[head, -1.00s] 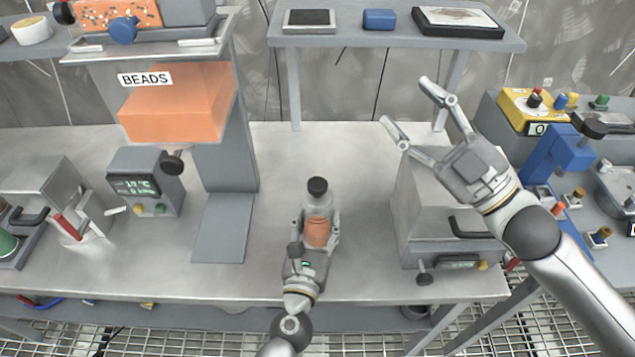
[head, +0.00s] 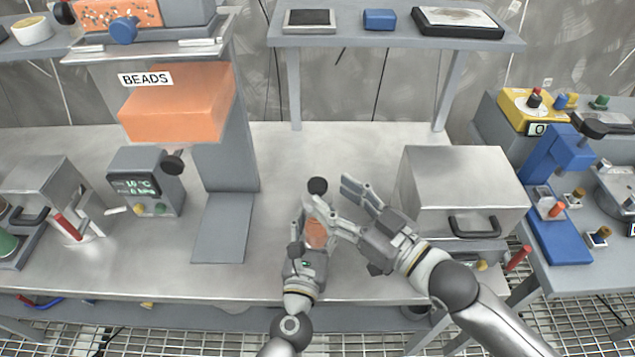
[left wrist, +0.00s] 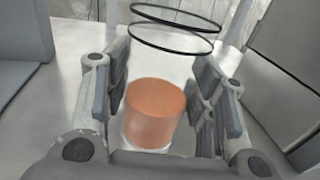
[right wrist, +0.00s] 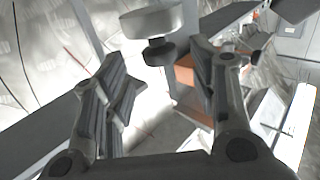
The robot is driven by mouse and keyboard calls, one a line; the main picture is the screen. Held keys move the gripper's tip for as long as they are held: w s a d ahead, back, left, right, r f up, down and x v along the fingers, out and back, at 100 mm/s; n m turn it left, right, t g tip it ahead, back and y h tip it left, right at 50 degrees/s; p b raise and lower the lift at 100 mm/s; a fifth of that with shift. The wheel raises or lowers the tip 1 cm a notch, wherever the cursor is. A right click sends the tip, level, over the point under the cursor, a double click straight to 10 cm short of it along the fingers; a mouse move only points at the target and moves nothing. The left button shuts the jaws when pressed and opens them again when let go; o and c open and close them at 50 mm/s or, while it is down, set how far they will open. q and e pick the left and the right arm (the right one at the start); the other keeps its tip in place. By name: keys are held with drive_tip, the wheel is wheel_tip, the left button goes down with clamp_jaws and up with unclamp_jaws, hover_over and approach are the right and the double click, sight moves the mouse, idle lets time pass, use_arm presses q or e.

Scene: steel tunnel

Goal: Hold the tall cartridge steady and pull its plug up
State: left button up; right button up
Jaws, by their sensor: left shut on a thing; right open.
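The tall cartridge (head: 316,235) stands on the bench, clear with orange filling. My left gripper (head: 315,228) is shut around its body; in the left wrist view, the orange filling (left wrist: 154,112) sits between the two fingers, below two thin dark rings (left wrist: 175,27). The black plug (head: 317,185) is at the cartridge's top. My right gripper (head: 332,192) is open beside the plug; one finger crosses in front of the cartridge's upper part, the other is to its right. I cannot tell whether it touches. The right wrist view shows its fingers (right wrist: 160,78) spread apart.
The orange beads hopper (head: 178,108) overhangs the bench at the left, above a small display box (head: 145,183). A steel box with a handle (head: 465,185) stands close to my right arm. A shelf (head: 400,38) runs along the back. The bench behind the cartridge is clear.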

sight(325, 190)
drive_tip(key=x, duration=0.5)
drive_tip(key=shift+w+a, duration=0.1)
clamp_jaws()
